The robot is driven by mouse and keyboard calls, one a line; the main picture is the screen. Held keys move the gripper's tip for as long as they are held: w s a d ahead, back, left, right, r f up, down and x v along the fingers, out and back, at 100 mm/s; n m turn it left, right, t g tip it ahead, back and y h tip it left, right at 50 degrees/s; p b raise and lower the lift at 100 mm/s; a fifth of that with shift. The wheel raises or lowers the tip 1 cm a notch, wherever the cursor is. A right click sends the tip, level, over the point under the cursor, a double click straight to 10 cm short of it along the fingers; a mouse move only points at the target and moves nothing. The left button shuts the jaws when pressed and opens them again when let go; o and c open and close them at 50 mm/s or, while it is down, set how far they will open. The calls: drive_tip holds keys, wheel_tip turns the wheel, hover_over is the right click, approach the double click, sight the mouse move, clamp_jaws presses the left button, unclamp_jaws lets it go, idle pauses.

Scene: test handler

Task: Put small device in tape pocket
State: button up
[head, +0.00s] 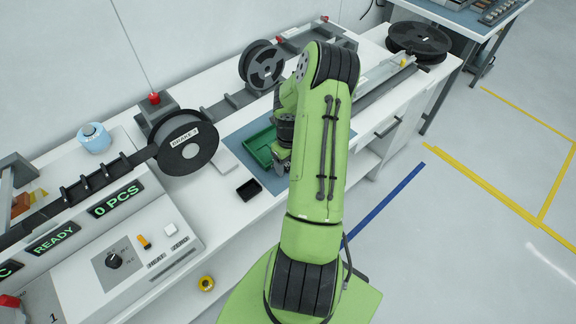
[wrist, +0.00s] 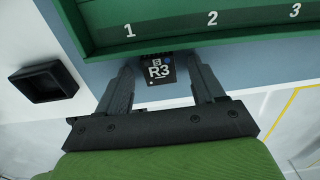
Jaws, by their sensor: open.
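A small black device marked R3 (wrist: 157,72) lies on the blue-grey mat, close to the near edge of a green tray (wrist: 92,45) numbered 1, 2 and 3. My gripper (wrist: 160,66) is open, with one finger on each side of the device. I cannot tell whether the fingers touch it. In the head view, my gripper (head: 283,162) is partly hidden by my arm, beside the green tray (head: 258,150); the device is hidden there. A dark tape track (head: 95,184) with upright dividers runs at the left; its pockets are too small to make out.
A small black box (wrist: 43,82) sits left of my gripper; it also shows in the head view (head: 249,189). A tape reel (head: 184,143) stands behind, left of the tray. A control panel (head: 140,245) reading READY and 0 PCS is at front left.

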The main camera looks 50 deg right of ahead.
sight(289, 165)
drive_tip(key=shift+r, duration=0.1)
drive_tip(key=shift+c, duration=0.5)
drive_tip(key=c, duration=1.1)
wheel_tip(289, 165, up, 10)
drive_tip(key=shift+r+p, duration=0.1)
drive_tip(key=shift+p, duration=0.2)
